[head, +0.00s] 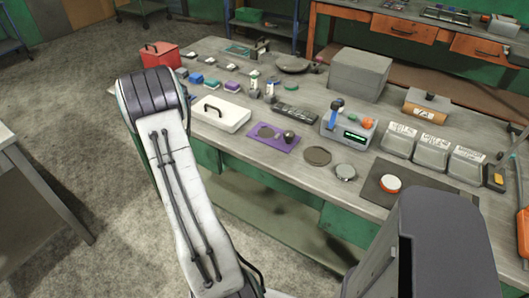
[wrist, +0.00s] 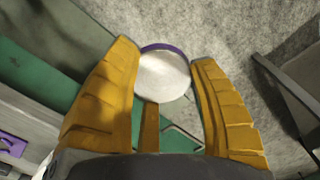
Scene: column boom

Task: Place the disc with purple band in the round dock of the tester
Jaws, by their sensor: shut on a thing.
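In the wrist view my gripper (wrist: 165,66) is shut on a pale round disc with a purple band (wrist: 162,74). The disc sits between the yellow fingertips, with floor and a green bench side behind it. In the head view my gripper and the disc are hidden behind my arm.
A large grey box (head: 358,74) stands behind the tester.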

